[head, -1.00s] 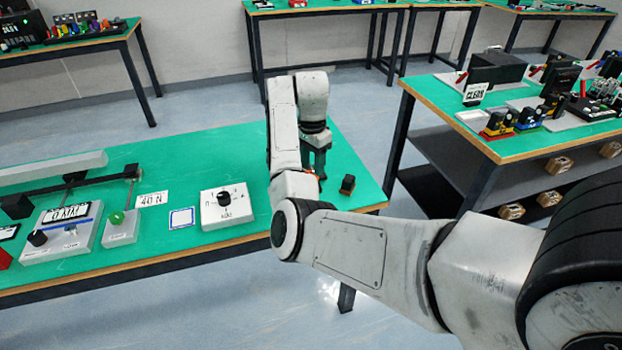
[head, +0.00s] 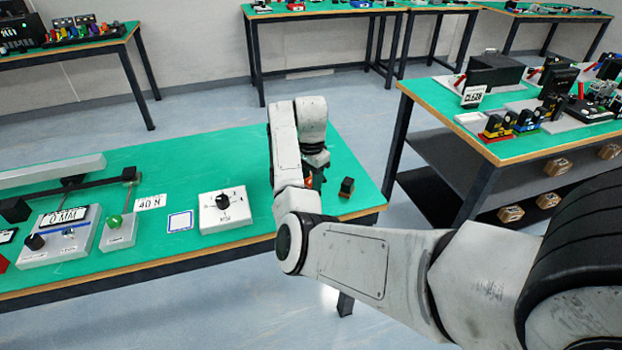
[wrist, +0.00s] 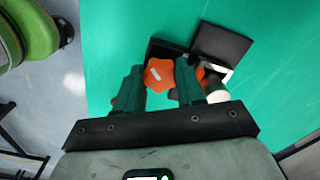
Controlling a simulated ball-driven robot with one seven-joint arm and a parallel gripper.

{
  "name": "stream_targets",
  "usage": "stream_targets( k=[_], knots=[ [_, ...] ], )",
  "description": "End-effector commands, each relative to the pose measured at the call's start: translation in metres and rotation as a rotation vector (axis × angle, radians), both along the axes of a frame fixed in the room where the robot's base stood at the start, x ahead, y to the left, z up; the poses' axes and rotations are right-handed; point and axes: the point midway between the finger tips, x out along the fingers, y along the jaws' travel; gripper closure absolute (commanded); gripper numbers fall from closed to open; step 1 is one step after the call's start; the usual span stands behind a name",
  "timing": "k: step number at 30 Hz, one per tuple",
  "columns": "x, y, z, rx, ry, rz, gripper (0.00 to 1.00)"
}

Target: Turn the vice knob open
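The vice knob (wrist: 158,76) is orange and lobed, with a white mark on its face, in the wrist view. It lies between the two fingers of my gripper (wrist: 158,88), near the fingertips. The fingers are apart, one on each side of the knob. They look close to its edges, but I cannot tell whether they press on it. The dark vice body (wrist: 222,46) shows just beyond the knob. In the head view my gripper (head: 315,178) is low over the right end of the green table, and it and my arm hide most of the vice.
A small black block (head: 347,187) stands right of my gripper. Further left are a green-knobbed box (head: 120,231) and a card (head: 150,202). Green tabletop is clear behind my arm.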

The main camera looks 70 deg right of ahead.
Motion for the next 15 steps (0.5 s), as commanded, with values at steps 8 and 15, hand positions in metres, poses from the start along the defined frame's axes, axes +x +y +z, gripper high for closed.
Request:
stream_targets(
  k=[8,15],
  knots=[
    [-0.0003,-0.0001,0.0008,0.0,0.001,0.002,0.92],
    [-0.0008,-0.0006,0.0035,-0.001,0.002,0.057,0.92]
  ],
)
